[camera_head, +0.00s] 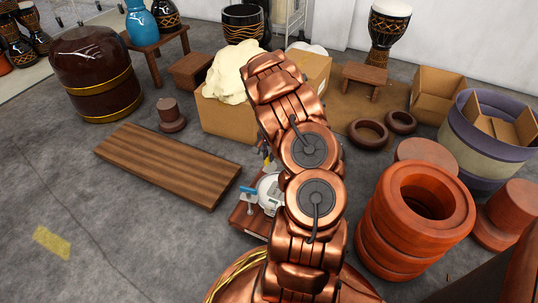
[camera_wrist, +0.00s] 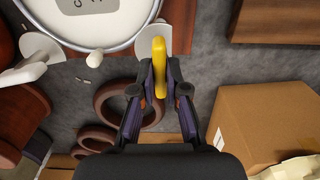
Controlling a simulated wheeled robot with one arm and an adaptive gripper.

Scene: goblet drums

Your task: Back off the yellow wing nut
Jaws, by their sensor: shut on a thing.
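The yellow wing nut (camera_wrist: 158,58) stands upright between the fingertips of my gripper (camera_wrist: 159,76) in the wrist view. The fingers are shut on it, and its upper part shows beyond the tips. Just past it is a round white disc (camera_wrist: 85,22) with a pale rim and dark marks, with white wing-shaped pieces (camera_wrist: 40,52) along its edge. In the head view my copper arm covers most of the gripper and hides the nut. Part of the white disc (camera_head: 268,190) shows left of the arm, on a low reddish-brown wooden stand (camera_head: 247,218), beside a small blue piece (camera_head: 248,190).
A cardboard box (camera_wrist: 265,120) is right of my gripper in the wrist view. Dark rings (camera_wrist: 125,100) lie on the floor below. In the head view a wooden slab (camera_head: 167,165) lies left, and stacked orange-red rings (camera_head: 415,225) stand right. Open grey floor (camera_head: 110,240) lies at front left.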

